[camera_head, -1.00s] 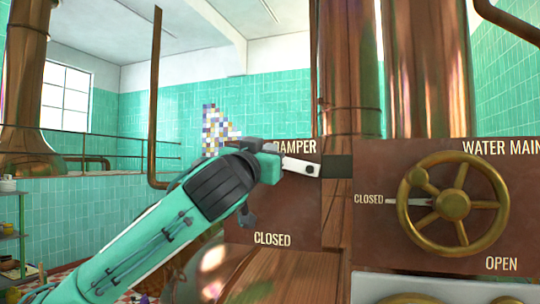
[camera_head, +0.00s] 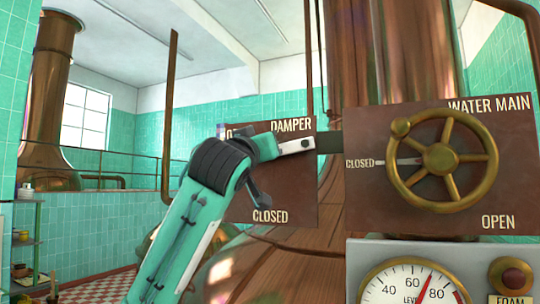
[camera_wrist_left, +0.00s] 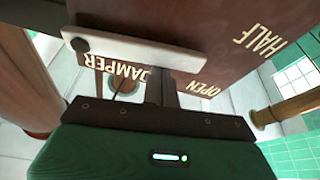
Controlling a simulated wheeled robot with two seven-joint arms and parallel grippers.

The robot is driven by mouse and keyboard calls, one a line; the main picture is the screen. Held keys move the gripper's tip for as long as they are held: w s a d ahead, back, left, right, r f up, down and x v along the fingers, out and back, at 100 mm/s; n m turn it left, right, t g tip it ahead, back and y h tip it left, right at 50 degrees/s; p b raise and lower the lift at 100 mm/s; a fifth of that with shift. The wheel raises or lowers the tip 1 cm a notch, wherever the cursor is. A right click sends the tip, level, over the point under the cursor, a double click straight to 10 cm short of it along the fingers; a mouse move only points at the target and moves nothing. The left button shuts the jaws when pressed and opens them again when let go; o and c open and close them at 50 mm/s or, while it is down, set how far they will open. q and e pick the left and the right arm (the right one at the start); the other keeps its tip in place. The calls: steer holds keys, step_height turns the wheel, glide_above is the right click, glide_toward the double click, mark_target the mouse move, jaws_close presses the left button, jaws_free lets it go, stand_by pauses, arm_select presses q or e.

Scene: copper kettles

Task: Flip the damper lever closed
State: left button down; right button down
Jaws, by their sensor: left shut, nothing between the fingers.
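The damper panel (camera_head: 300,190) is a brown plate marked DAMPER at the top and CLOSED at the bottom. The damper lever (camera_head: 296,146) is a white bar with a dark pivot at its right end, lying about level with the title. In the left wrist view the scene is upside down, and the lever (camera_wrist_left: 130,45) shows with OPEN and HALF near its free end. My left gripper (camera_head: 268,148) is shut and empty, its fingers (camera_wrist_left: 163,92) against or very near the lever's upper edge. My wrist hides the lever's free end in the head view.
To the right, a water main panel (camera_head: 365,200) carries a brass handwheel (camera_head: 440,159). Copper pipes and a copper vessel (camera_head: 290,255) stand close behind the panels.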

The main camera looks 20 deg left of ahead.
arm_select(q)
steer(key=f+n+y+b, duration=0.1)
steer(key=n, duration=0.1)
steer(key=f+n+b, duration=0.1)
steer(key=n+b, duration=0.1)
steer(key=f+n+y+b, duration=0.1)
steer(key=f+n+b, duration=0.1)
steer(key=shift+d+f+g+y, duration=0.1)
steer(key=shift+d+g+y, duration=0.2)
steer(key=shift+d+g, duration=0.1)
steer(key=n+b, duration=0.1)
steer(key=d+f+n+g+b, duration=0.1)
steer(key=n, duration=0.1)
steer(key=f+n+y+b, duration=0.1)
steer(key=shift+d+n, duration=0.2)
steer(key=shift+n, duration=0.2)
steer(key=shift+d+f+b, duration=0.3)
steer(key=shift+b, duration=0.05)
